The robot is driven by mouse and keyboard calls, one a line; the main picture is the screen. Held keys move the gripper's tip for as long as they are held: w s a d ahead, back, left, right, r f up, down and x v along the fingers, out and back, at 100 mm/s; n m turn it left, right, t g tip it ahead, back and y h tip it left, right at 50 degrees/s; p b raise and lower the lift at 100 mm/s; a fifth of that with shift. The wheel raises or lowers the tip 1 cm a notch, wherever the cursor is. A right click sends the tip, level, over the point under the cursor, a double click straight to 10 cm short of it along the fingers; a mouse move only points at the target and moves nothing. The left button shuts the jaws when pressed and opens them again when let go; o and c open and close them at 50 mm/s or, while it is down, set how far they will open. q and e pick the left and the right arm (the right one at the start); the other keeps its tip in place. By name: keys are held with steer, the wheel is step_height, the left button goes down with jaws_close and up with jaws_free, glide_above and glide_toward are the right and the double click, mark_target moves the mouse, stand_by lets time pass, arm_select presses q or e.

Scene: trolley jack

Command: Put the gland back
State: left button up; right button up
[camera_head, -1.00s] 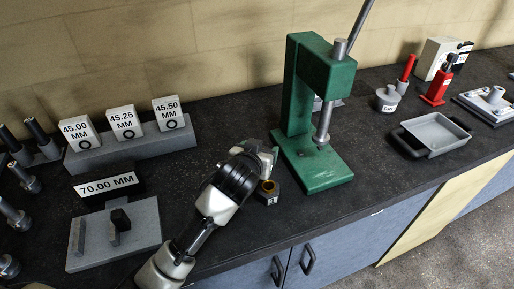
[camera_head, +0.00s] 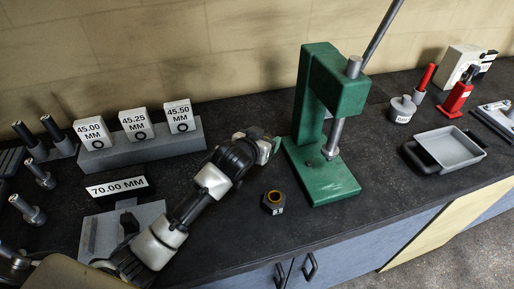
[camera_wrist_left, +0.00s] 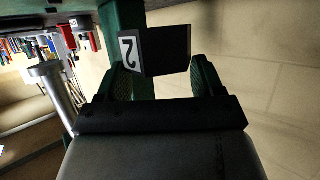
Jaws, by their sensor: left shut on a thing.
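My left gripper (camera_head: 268,148) is beside the green press, over the bench. In the left wrist view its green fingers (camera_wrist_left: 163,78) are shut on a dark faceted piece (camera_wrist_left: 178,52) with a white label reading 2. It may be a gland, but its full shape is hidden. In the head view the gripper mostly hides this piece. A dark hexagonal gland-like piece (camera_head: 273,203) with a brass-coloured ring inside and a small white label stands on the bench, in front of the gripper and apart from it. My right gripper is not in view.
The green press (camera_head: 320,180) stands just right of the gripper. A grey block (camera_head: 140,152) carries three size-marked blocks at the left. A 70.00 MM sign (camera_head: 117,187) and a grey plate (camera_head: 150,212) lie nearer. A grey tray (camera_head: 447,148) is at the right.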

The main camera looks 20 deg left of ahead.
arm_select(q)
steer(key=shift+s+a+f, duration=0.25)
steer(key=shift+a+f, duration=0.45)
steer(key=shift+f+p, duration=0.6)
steer(key=shift+f, duration=1.15)
